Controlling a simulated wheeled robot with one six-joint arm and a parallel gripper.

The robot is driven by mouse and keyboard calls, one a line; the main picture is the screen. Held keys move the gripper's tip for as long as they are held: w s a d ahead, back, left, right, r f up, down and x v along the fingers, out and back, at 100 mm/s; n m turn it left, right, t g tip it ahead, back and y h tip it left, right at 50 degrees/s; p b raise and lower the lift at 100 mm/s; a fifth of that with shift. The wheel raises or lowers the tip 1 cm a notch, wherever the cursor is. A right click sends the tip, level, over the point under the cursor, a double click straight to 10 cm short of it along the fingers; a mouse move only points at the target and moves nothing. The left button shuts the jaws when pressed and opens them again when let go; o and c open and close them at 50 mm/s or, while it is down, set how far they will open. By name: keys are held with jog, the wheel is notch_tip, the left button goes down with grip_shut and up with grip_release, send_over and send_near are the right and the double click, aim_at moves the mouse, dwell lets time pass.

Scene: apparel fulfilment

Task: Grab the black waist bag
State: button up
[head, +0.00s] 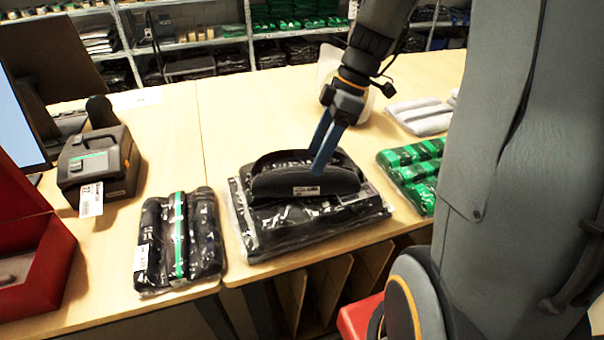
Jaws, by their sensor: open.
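The black waist bag (285,183) lies on top of a stack of flat black garments in clear plastic (270,232), near the middle of the table. A small white label shows on its front side, and its strap loops up behind it. My gripper (319,170) comes down from above with blue fingers at the right part of the bag. The fingers are open and overlap the bag in this view. I cannot tell whether they touch it or straddle it.
A black packed bundle with a green stripe (178,240) lies to the left. Green packs (410,170) and white packs (420,116) lie to the right. A label printer (98,165) and a red box (30,250) stand at the left. The table (170,125) is clear behind the bundle.

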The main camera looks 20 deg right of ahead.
aim_at(309, 168)
jog(key=x, duration=0.2)
jog(key=shift+a+f, duration=0.25)
jog(key=shift+a, duration=0.05)
jog(key=shift+w+p+x, duration=0.15)
jog(key=shift+p+x, duration=0.3)
jog(key=shift+x, duration=0.7)
jog(key=shift+w+p+x, duration=0.1)
jog(key=shift+p+x, duration=0.35)
jog(key=shift+x, duration=0.65)
jog(key=shift+d+f, duration=0.1)
jog(key=c, duration=1.4)
